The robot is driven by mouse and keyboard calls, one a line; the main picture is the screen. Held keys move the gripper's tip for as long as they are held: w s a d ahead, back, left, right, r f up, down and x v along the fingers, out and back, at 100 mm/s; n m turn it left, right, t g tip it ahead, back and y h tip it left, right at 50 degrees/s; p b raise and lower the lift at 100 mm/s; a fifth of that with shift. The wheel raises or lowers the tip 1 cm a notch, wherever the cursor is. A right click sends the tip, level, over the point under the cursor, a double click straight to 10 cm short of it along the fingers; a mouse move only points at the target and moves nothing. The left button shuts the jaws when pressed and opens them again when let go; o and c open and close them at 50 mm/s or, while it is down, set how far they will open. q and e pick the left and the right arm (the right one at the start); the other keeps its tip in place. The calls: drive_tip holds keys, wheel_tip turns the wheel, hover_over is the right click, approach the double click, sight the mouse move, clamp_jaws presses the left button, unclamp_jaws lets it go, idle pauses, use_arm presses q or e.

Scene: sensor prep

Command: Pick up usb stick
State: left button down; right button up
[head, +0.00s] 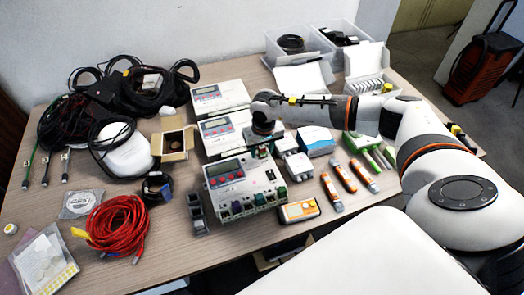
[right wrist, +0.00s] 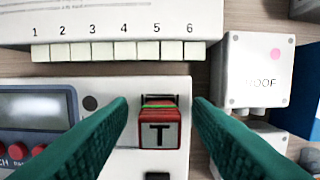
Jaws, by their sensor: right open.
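The block has a red edge and a green strip and stands on the white device (right wrist: 110,155). The fingers look apart from it, with nothing held. I cannot tell for certain whether this block is the usb stick. My left gripper is not in view.
White boxes (right wrist: 252,70) stand just right of the block. A numbered white strip (right wrist: 125,51) lies beyond it. A front device (head: 243,188), orange-grey tools (head: 345,178) and a red cable coil (head: 118,226) crowd the table. Clear tabletop (head: 180,255) shows at the front left.

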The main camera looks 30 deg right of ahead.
clamp_jaws()
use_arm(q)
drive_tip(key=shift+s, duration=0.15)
use_arm(e)
drive_tip(key=shift+r, duration=0.1)
